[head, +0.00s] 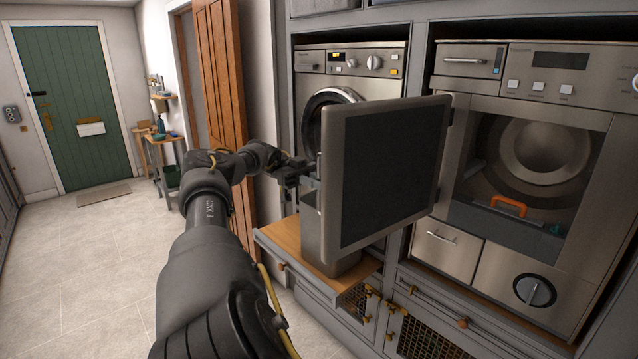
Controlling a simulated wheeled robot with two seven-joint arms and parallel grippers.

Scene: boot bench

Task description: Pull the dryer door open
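The dryer (560,84) stands at the right in the head view. Its square dark-centred door (385,172) is swung far out to the left, so the dryer's front opening and the round drum (545,150) show. My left arm reaches in from below, and my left gripper (303,182) is at the door's free left edge. The fingertips are small and dark there and partly hidden by the edge, so I cannot tell whether they are closed on a handle. My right gripper is not in view.
A washing machine (350,62) stands behind the door. A pulled-out wooden shelf (283,236) with a metal-coloured box (318,250) is below the door. An orange handle (508,205) shows low in the dryer opening. The tiled floor (80,270) at the left is clear.

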